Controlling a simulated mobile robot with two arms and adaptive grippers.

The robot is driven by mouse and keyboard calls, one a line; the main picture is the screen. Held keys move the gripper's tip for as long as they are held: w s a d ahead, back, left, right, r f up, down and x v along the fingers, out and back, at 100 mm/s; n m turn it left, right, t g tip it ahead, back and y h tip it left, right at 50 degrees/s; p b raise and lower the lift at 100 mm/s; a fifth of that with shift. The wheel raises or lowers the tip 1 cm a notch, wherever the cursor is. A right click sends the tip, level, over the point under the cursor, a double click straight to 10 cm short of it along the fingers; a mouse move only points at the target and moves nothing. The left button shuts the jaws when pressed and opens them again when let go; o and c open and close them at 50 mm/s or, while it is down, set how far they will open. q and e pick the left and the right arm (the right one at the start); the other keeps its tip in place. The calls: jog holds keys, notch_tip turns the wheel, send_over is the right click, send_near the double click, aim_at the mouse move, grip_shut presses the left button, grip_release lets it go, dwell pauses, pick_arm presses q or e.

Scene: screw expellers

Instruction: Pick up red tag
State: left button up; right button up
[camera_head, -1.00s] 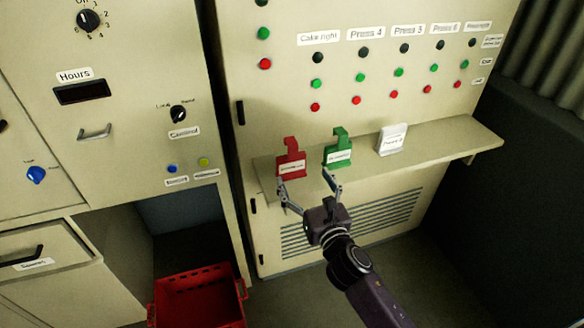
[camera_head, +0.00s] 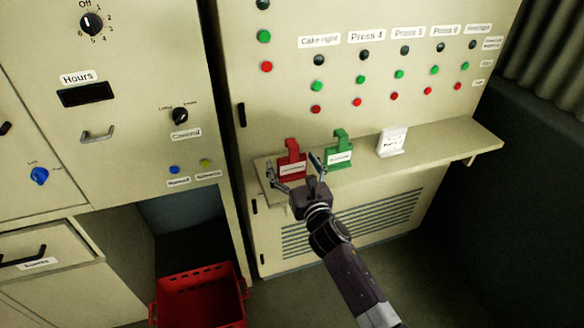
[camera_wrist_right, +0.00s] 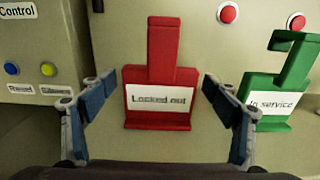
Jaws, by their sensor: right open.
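The red tag (camera_head: 291,157) stands upright on the narrow shelf under the button panel. In the right wrist view the red tag (camera_wrist_right: 160,85) shows a white label reading "Locked out". My right gripper (camera_head: 293,170) is open in front of it, with one finger towards each side of the tag. In the wrist view the fingers (camera_wrist_right: 160,115) flank the tag with gaps on both sides, and nothing is held. My left gripper is not in view.
A green tag (camera_head: 338,150) stands close to the right of the red one, labelled "In service" in the wrist view. A white tag (camera_head: 392,141) stands further right on the shelf (camera_head: 448,143). A red crate (camera_head: 200,296) is on the floor at lower left.

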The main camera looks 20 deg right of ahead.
jog(key=shift+c, duration=0.2)
jog(key=c, duration=1.2)
jog(key=shift+c, duration=0.2)
